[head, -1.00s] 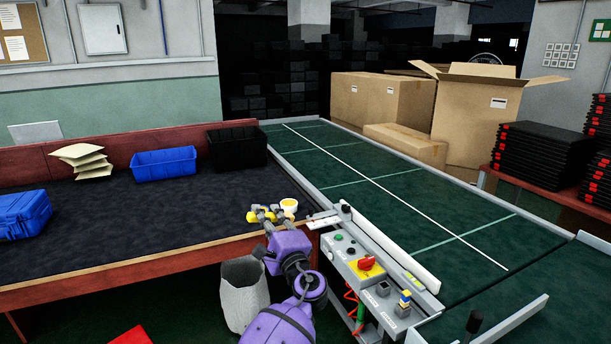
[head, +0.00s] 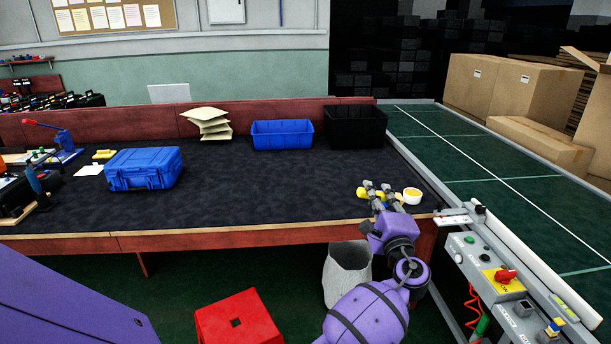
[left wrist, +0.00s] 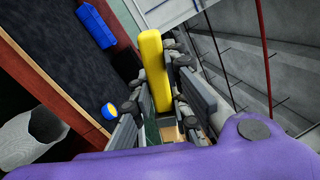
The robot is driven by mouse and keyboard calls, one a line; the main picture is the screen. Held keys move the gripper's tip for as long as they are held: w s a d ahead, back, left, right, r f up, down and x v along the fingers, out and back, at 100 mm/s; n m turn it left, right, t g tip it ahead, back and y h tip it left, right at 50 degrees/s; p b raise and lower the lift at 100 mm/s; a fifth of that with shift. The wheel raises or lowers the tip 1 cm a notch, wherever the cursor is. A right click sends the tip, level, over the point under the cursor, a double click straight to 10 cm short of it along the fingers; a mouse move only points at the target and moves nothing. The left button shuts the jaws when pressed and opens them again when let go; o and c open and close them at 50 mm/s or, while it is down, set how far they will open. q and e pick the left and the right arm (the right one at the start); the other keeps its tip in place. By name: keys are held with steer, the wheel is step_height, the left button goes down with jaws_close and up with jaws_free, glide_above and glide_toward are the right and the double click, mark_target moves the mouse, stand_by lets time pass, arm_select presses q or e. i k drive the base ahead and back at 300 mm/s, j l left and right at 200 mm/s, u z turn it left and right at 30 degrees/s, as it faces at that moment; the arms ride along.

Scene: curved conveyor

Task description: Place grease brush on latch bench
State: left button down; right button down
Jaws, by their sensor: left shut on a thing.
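My left gripper (head: 380,192) is shut on a yellow bar-shaped thing, apparently the grease brush (left wrist: 152,62), which stands out between the fingers in the left wrist view. In the head view only short yellow parts show beside the fingers. The gripper appears above the right front part of the long dark-topped bench (head: 270,190). I cannot tell which part of it is the latch bench. At its far left is a blue clamp-like fixture with a red handle (head: 60,142). My right gripper is not in view.
A blue case (head: 144,168), a blue bin (head: 282,134) and a black bin (head: 355,126) stand on the bench. The conveyor (head: 480,160) is at right. Bare bench top lies between case and gripper.

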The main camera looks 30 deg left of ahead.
mark_target(216, 208)
steer(key=j, duration=0.45)
steer(key=k+j+z, duration=0.15)
steer(key=j, duration=0.8)
steer(key=k+j+z, duration=0.1)
steer(key=j, duration=0.35)
steer(key=k+j, duration=0.15)
steer(key=j, duration=0.3)
steer(key=k+j+z, duration=0.15)
steer(key=j, duration=0.3)
steer(key=j+z, duration=0.15)
steer(key=j, duration=0.8)
steer(key=i+j, duration=0.1)
steer(key=j, duration=0.35)
steer(key=i+j+z, duration=0.1)
steer(key=j, duration=0.35)
